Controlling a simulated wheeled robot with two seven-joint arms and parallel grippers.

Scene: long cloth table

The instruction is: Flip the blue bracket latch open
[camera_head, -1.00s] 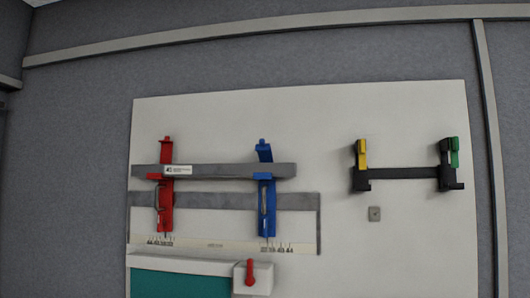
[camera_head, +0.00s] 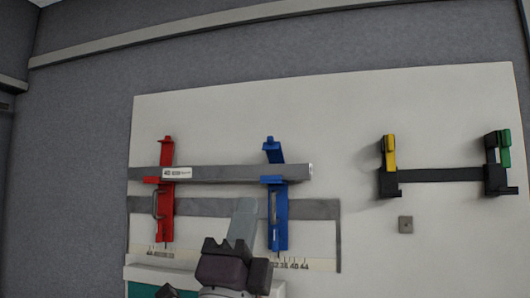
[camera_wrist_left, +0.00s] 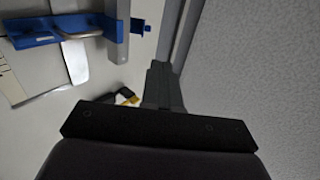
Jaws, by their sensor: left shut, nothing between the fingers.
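The blue bracket (camera_head: 279,210) is mounted upright on the white wall board, with a thin metal loop handle on its lower half. Its upper arm stands above the grey bar. In the left wrist view the blue bracket (camera_wrist_left: 38,40) lies on its side at upper left, its pale loop handle (camera_wrist_left: 80,35) showing. My left gripper (camera_head: 243,212) comes up from below, its fingers just left of the bracket's lower half; I cannot tell whether they touch it. The fingers (camera_wrist_left: 158,68) are shut and empty in the wrist view. My right gripper is not in view.
A red bracket (camera_head: 166,215) holds the left part of the grey bar (camera_head: 225,174). A black holder (camera_head: 440,175) with yellow and green latches is at right.

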